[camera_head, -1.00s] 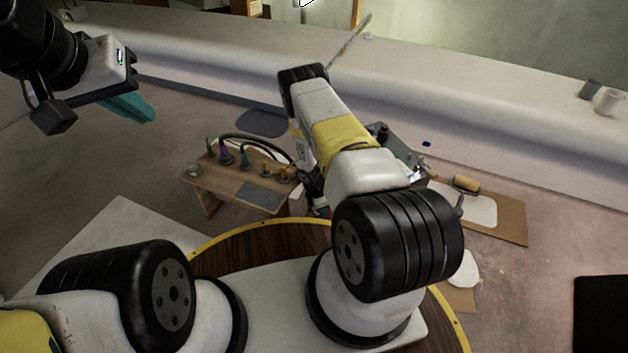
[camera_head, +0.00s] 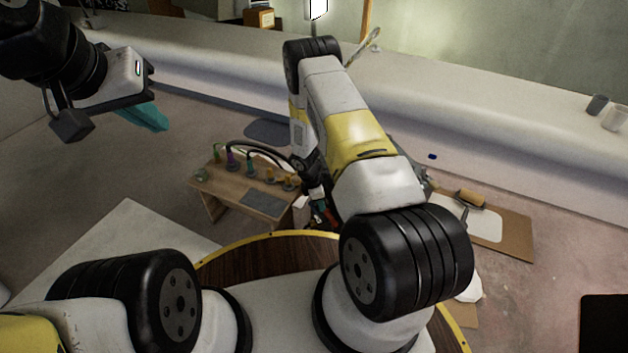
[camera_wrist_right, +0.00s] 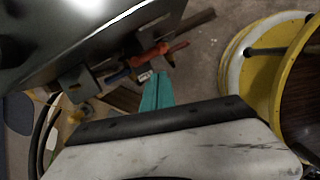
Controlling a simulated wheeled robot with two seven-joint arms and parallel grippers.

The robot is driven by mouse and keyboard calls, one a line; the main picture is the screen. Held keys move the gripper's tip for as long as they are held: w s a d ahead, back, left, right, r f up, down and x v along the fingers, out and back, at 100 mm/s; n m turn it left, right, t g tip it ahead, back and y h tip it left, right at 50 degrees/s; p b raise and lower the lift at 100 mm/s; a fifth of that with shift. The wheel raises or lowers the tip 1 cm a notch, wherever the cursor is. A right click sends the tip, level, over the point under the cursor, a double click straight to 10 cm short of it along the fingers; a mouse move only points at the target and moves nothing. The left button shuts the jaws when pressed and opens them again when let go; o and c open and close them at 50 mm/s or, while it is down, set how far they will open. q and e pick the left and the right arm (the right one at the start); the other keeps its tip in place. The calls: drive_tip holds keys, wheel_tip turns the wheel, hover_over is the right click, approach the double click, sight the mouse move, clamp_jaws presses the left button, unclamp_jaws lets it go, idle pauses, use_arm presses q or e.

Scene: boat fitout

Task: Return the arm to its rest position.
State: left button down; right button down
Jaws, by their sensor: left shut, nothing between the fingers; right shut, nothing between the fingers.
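My left gripper (camera_head: 143,115) has teal fingers and shows at the upper left of the head view, held up over bare floor and apart from everything. It is shut and empty. My right arm reaches away from me through the middle of the head view, and its links hide the right gripper there. In the right wrist view the teal fingers of my right gripper (camera_wrist_right: 157,92) are shut together with nothing between them. Behind them are red-handled tools (camera_wrist_right: 160,50), and a grey metal surface (camera_wrist_right: 75,35) fills the upper left close to the camera.
A low wooden bench (camera_head: 225,188) with bottles and a cable stands left of my right arm. A board with a roller (camera_head: 470,197) lies on the floor to the right. Floor at left is clear.

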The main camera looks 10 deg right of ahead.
idle(0.3)
wheel_tip(320, 180, up, 36)
drive_tip(key=m+t+y, duration=0.2)
drive_tip(key=m, duration=0.7)
drive_tip(key=s+a+r+m+t+y, duration=0.1)
drive_tip(key=s+r+m, duration=0.1)
drive_tip(key=s+r, duration=0.5)
drive_tip(key=s+r+m+t, duration=0.1)
drive_tip(key=s+r+m, duration=0.25)
drive_tip(key=r, duration=0.55)
drive_tip(key=s+a+r+m+t+y, duration=0.1)
drive_tip(key=s+r, duration=0.2)
drive_tip(key=s, duration=0.4)
drive_tip(key=s+a+r+m+t, duration=0.1)
drive_tip(key=s+a+r, duration=0.1)
drive_tip(key=s, duration=0.5)
drive_tip(key=shift+s+r+m+y, duration=0.25)
drive_tip(key=shift+r+m+y, duration=0.1)
drive_tip(key=shift+r+y, duration=0.05)
drive_tip(key=shift+d, duration=0.1)
